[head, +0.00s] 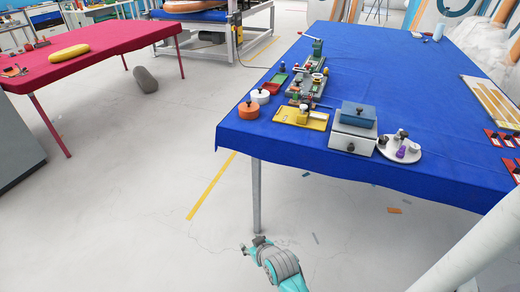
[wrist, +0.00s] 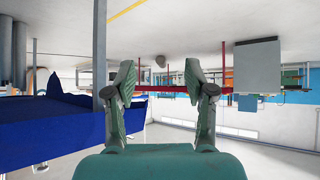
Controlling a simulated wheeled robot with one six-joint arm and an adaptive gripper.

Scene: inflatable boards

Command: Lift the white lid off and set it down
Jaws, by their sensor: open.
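A small round white lid (head: 260,92) with a dark knob sits on top of a low white pot near the left edge of the blue-covered table (head: 290,150) in the head view. An orange pot (head: 248,110) with a dark knob stands just in front of it. My gripper (head: 251,245) is low beside the table's near leg, below the tabletop and far from the lid. In the wrist view, my gripper (wrist: 163,80) is open with nothing between its fingers. The lid is not seen in the wrist view, where the room appears upside down.
A yellow tray (head: 301,118), a grey drawer box with blue top (head: 354,125) and a round white tray (head: 398,148) stand right of the pots. The blue cloth overhangs the edge above the table leg (head: 256,195).

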